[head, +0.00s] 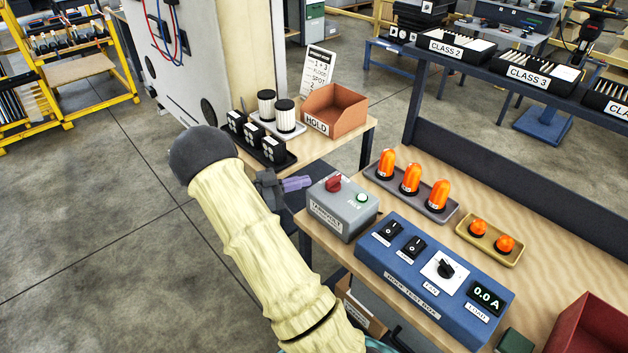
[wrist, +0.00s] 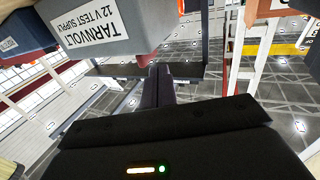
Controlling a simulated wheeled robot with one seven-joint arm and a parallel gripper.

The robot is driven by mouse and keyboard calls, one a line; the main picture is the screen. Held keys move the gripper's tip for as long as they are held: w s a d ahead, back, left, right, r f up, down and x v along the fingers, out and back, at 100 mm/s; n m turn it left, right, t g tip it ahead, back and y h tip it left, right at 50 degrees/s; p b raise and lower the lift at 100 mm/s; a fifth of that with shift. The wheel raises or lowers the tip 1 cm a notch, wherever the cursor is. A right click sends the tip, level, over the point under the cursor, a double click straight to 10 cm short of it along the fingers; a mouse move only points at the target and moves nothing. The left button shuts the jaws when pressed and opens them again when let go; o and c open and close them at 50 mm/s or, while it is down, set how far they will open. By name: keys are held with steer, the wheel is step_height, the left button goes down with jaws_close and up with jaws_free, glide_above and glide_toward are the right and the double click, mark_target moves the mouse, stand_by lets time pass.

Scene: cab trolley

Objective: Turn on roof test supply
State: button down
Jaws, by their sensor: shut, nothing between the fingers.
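The grey test supply box (head: 341,222) stands at the left end of the workbench. It has a red switch (head: 333,184) and a round green-white lamp (head: 361,198) on top. I cannot tell which way the switch is set. In the wrist view the box, labelled Tarnvolt 12V test supply (wrist: 105,22), hangs at the upper left. The blue roof test box (head: 412,285) is beside it, with black switches, a dial and a display reading 0.0 A. My gripper (head: 308,182) is shut and empty, just left of the supply box and apart from the red switch. Its fingers also show in the wrist view (wrist: 157,75).
A grey tray of orange beacons (head: 448,215) and a tan tray with smaller ones (head: 518,260) lie behind the boxes. A side table holds a HOLD bin (head: 335,112) and black parts (head: 273,150). A dark shelf (head: 480,75) stands above the bench.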

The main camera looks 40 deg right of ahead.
steer(key=b+v, duration=0.1)
steer(key=v, duration=1.1)
steer(key=shift+w+a+b, duration=0.2)
steer(key=shift+w+b, duration=0.1)
steer(key=shift+w, duration=0.1)
